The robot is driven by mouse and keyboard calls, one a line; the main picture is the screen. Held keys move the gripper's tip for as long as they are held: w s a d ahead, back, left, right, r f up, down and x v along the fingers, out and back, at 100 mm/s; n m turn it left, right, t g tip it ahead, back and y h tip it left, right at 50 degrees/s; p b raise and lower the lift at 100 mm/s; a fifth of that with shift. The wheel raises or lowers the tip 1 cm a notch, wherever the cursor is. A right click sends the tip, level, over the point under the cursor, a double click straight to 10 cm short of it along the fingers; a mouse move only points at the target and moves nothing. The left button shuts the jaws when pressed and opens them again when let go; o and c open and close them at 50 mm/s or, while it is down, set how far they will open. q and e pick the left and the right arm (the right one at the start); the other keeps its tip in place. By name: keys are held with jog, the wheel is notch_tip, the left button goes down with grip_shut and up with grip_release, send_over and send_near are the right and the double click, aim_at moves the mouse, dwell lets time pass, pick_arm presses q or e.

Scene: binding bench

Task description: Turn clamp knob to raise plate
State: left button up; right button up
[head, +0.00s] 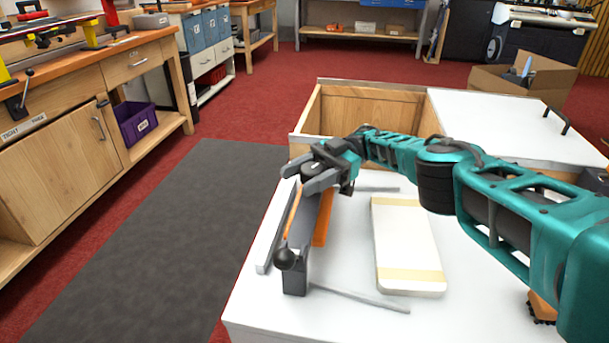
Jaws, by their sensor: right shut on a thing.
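A clamp stands on the white tabletop (350,293), with a dark grey body (295,278), an orange bar (323,222) and a long grey side plate (280,232). A black ball (285,258) sits at its near end. My right gripper (318,177) is over the far end of the clamp, shut on a dark rounded knob (314,170) between its fingers. The fingers and wrist hide much of the knob and the clamp's far end. Which plate the knob moves, I cannot tell. My left gripper is not in view.
A white block with cream bands (408,245) lies right of the clamp. Thin grey bars (360,298) lie on the tabletop. An open wooden bin (365,110) is behind. A wooden bench (60,160) stands left, beyond a dark floor mat (165,240).

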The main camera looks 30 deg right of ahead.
aim_at(305, 172)
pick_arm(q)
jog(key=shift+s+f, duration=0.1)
pick_arm(e)
jog(key=shift+s+a+f, duration=0.1)
jog(key=shift+s+f, duration=0.1)
jog(key=shift+f, duration=0.2)
jog(key=o, duration=0.9)
jog(key=shift+w+r, duration=0.1)
jog(key=shift+o, duration=0.2)
jog(key=shift+r, duration=0.15)
jog(key=shift+r+p, duration=0.3)
jog(key=shift+p, duration=0.05)
notch_tip(305, 172, up, 6)
jog(key=p, duration=0.4)
jog(key=shift+f, duration=0.1)
pick_arm(q)
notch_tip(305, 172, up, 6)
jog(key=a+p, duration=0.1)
jog(key=p, duration=0.4)
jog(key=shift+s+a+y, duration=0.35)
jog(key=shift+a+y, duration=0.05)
pick_arm(e)
notch_tip(305, 172, up, 13)
jog(key=shift+r, duration=0.2)
